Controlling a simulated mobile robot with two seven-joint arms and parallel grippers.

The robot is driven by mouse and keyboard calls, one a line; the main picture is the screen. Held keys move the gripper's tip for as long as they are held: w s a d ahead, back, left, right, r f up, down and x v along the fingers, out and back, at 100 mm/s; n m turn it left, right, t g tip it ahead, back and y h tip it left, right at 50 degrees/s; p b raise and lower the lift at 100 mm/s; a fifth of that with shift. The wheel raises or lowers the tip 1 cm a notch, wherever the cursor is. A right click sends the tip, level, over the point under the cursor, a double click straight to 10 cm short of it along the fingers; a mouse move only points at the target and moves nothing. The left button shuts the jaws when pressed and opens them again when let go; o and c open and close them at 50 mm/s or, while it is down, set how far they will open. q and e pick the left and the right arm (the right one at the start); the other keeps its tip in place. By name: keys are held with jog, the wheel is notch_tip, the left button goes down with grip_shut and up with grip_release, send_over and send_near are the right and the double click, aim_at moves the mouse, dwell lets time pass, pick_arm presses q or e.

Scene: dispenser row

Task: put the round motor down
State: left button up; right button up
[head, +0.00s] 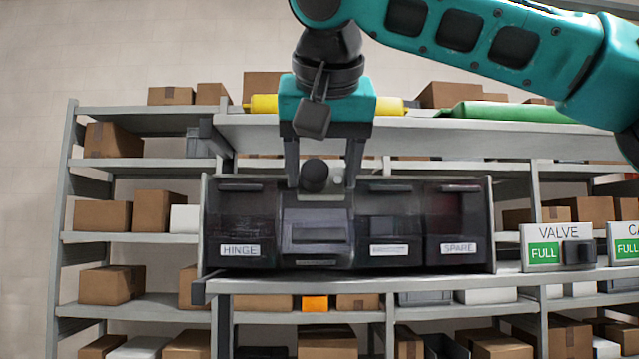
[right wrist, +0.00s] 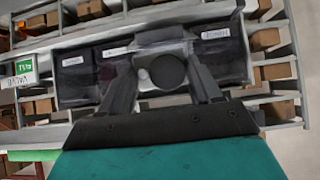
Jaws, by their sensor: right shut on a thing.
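My right gripper (head: 321,182) hangs from above in front of the dispenser row, fingers pointing down. It is shut on the round motor (head: 314,175), a dark round body between the fingers. In the right wrist view the motor (right wrist: 168,72) shows as a dark disc with a grey surround between the two fingers (right wrist: 165,85). The motor is above the second bin (head: 317,238) from the left, whose front stands out from its neighbours; its label is unreadable. Whether the motor touches the bin is unclear. My left gripper is out of view.
The row also has a HINGE bin (head: 240,232), a bin with an unreadable label (head: 389,230) and a SPARE bin (head: 458,225). A VALVE sign (head: 545,236) marked FULL stands at right with a dark block before it. Shelves with cardboard boxes (head: 103,215) stand behind.

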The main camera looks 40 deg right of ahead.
jog(key=s+a+r+g+y+p, duration=0.2)
jog(key=s+a+p, duration=0.1)
jog(key=s+a, duration=0.3)
jog(key=shift+s+g, duration=0.3)
jog(key=shift+s, duration=0.2)
